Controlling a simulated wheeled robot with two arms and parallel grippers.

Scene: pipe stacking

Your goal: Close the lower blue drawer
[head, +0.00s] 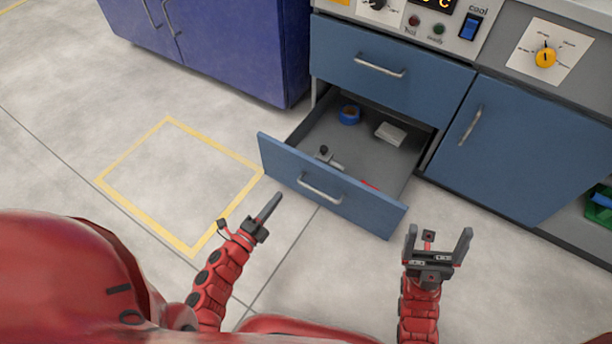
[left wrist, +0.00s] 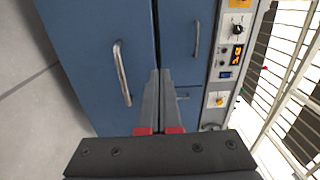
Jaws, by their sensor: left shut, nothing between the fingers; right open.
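The lower blue drawer (head: 332,186) is pulled out of the cabinet in the head view, with a metal bar handle (head: 320,188) on its front. Inside it lie a blue ring (head: 349,115), a white block (head: 391,133) and a small grey fitting (head: 327,157). My left gripper (head: 274,203) is shut and empty, in front of the drawer's left part; any contact is not clear. In the left wrist view its closed fingers (left wrist: 165,82) point towards blue fronts with metal handles. My right gripper (head: 437,240) is open and empty, to the right of the drawer front and nearer me.
The upper blue drawer (head: 386,72) is shut. A blue cabinet door (head: 515,150) stands to the right, and a purple cabinet (head: 236,45) to the left. A control panel (head: 425,20) sits above. The floor around a yellow taped square (head: 181,187) is clear.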

